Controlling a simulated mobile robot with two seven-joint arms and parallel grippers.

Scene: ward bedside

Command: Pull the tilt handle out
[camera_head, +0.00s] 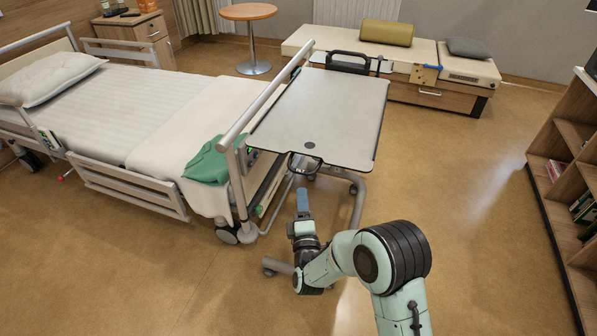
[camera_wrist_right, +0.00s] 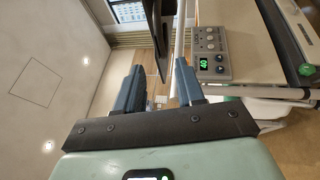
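The overbed table (camera_head: 325,112) stands beside the bed's foot end, its pale top level or nearly so. A dark loop-shaped handle (camera_head: 304,164), likely the tilt handle, sits under the table's near edge. My right gripper (camera_head: 303,193) is just below and in front of that handle, apart from it as far as I can tell. In the right wrist view its two blue fingers (camera_wrist_right: 157,86) are spread, with nothing clearly held between them. A dark upright strip (camera_wrist_right: 158,35), perhaps the table edge, shows beyond the fingertips. The handle is not clear there. My left gripper is out of view.
The bed's foot rail (camera_head: 262,100) runs close along the table's left side. A green cloth (camera_head: 207,163) hangs by it. A control panel (camera_wrist_right: 211,55) is near the right finger. Shelves (camera_head: 565,165) stand far right; the floor between is free.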

